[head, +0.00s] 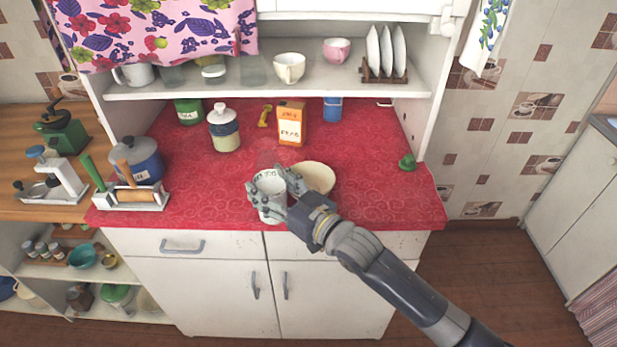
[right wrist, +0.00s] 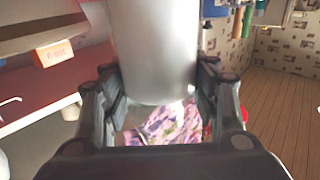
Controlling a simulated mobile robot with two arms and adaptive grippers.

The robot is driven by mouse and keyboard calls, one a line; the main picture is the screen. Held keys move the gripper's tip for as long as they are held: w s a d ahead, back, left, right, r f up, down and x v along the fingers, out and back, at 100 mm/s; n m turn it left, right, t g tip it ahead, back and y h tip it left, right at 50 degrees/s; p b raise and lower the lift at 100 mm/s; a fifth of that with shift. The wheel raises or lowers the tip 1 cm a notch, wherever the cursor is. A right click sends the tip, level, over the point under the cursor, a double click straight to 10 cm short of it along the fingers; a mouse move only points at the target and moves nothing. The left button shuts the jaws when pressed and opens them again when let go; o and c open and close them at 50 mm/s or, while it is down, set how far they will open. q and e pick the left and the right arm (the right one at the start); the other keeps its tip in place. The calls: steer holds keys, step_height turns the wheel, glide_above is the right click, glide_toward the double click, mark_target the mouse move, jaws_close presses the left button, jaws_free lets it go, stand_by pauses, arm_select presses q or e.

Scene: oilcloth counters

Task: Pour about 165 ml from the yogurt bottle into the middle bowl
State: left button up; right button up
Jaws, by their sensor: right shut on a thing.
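My right gripper (head: 268,188) is shut on a pale whitish bottle (head: 271,204), which I take for the yogurt bottle. It is held near the front edge of the red counter and looks about upright. Its upper part looks clear and faint against the red cloth. In the right wrist view the bottle (right wrist: 155,55) is a smooth grey-white cylinder between the fingers (right wrist: 160,100). A cream bowl (head: 317,174) sits on the counter just right of the bottle, partly hidden by my gripper. I see no other bowl beside it on the red cloth. My left gripper is not in view.
An orange box (head: 291,124), a white-lidded jar (head: 224,130) and a blue can (head: 332,109) stand farther back. A blue pot (head: 138,160) and a rolling pin (head: 136,194) are at left. A small green object (head: 407,162) is at right. Red cloth (head: 375,195) right of the bowl is clear.

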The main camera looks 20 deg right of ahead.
steer(key=shift+r+m, duration=0.25)
steer(key=shift+m, duration=0.05)
steer(key=shift+s+r+m, duration=0.1)
steer(key=shift+m, duration=0.4)
steer(key=shift+a+m+b, duration=0.1)
steer(key=shift+m+b, duration=0.2)
steer(key=shift+m, duration=0.9)
steer(key=m+b, duration=0.1)
steer(key=m, duration=0.2)
steer(key=shift+f+b, duration=0.25)
steer(key=shift+b, duration=0.1)
steer(key=shift+a+f+m+b, duration=0.1)
steer(key=shift+f+m+b, duration=0.2)
steer(key=shift+m, duration=0.8)
steer(key=shift+s+a+f+m+b, duration=0.3)
steer(key=shift+a+f+m+b, duration=0.1)
steer(key=shift+m, duration=0.5)
steer(key=shift+s+a+f+m+b, duration=0.2)
steer(key=shift+f+m+b, duration=0.25)
steer(key=shift+m, duration=0.35)
steer(key=shift+s+a+f+m+b, duration=0.15)
steer(key=shift+f+m+b, duration=0.3)
steer(key=shift+m, duration=0.35)
steer(key=shift+w+d+r+m+p, duration=0.2)
steer(key=shift+w+r+m+p, duration=0.15)
steer(key=shift+p, duration=0.2)
steer(key=shift+d, duration=0.15)
